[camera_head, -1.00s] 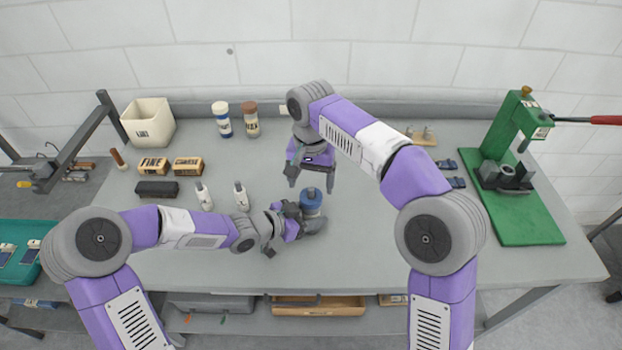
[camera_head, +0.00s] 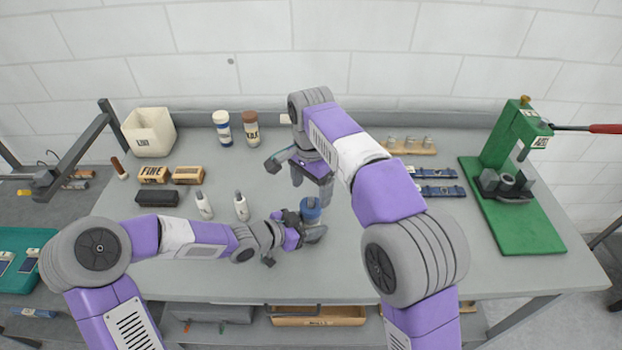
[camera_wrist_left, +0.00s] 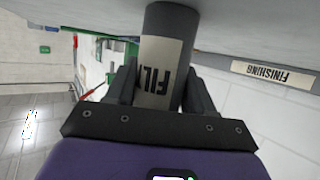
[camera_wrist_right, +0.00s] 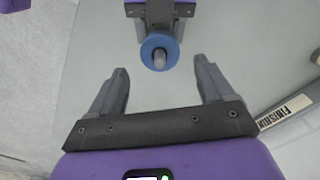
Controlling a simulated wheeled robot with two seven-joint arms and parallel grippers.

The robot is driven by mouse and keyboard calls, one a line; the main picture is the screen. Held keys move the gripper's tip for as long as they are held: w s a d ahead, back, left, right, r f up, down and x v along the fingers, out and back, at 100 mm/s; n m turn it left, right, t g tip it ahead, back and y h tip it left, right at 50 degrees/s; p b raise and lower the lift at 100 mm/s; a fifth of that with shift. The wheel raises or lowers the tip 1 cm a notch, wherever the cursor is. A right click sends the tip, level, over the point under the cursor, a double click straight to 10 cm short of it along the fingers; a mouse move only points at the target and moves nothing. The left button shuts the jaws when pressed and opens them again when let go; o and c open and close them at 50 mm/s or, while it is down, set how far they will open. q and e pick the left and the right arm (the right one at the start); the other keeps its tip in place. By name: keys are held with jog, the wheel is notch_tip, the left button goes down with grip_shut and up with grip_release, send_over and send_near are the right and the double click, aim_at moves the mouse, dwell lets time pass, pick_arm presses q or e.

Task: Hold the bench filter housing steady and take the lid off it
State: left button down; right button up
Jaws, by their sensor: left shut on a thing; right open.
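The filter housing is a grey cylinder with a pale label, upright near the front middle of the bench; it fills the middle of the left wrist view (camera_wrist_left: 157,72). Its blue lid (camera_head: 311,206) sits on top and has a grey knob. My left gripper (camera_head: 309,230) is shut around the housing's body from the left, below the lid, and hides much of it. My right gripper (camera_head: 298,179) is open and empty, tilted, above and behind the housing. In the right wrist view the lid (camera_wrist_right: 150,46) lies beyond and between the open fingertips, apart from them.
Two white bottles (camera_head: 241,207) stand left of the housing. Blue strap-like items (camera_head: 440,190) and a green press (camera_head: 517,160) are at right. Bench between housing and press is clear.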

aim_at(311, 198)
jog(key=shift+f, duration=2.75)
jog(key=shift+c, duration=0.4)
jog(key=c, duration=1)
jog(key=n, duration=0.6)
jog(key=shift+n, duration=0.4)
jog(key=o, duration=1.2)
jog(key=shift+c, duration=0.2)
jog(key=shift+r, duration=0.1)
